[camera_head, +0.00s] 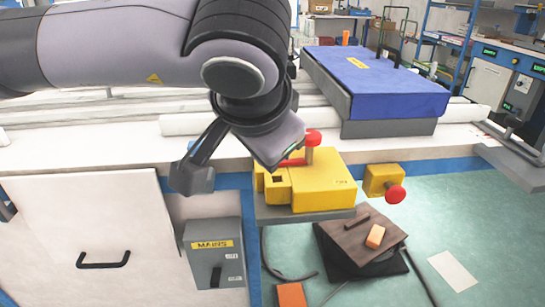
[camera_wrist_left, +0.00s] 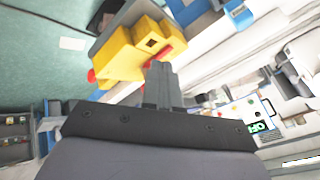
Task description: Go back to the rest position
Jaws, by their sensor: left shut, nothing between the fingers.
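My left arm comes in from the left in the head view, and its wrist hangs over the front edge of the bench, above the yellow box. In the left wrist view my left gripper (camera_wrist_left: 160,72) is shut, with nothing between its fingers. Its fingertips point towards the yellow box and overlap its lower edge in that view; I cannot tell the gap. The fingers are not clearly visible in the head view. My right gripper is in neither view.
The yellow box (camera_head: 322,187) has a red-knobbed lever (camera_head: 311,147), partly behind my wrist. A red button (camera_head: 395,193) sits on a yellow housing to its right. A blue-topped case (camera_head: 385,85) stands behind on the bench. A brown stool (camera_head: 362,240) stands below.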

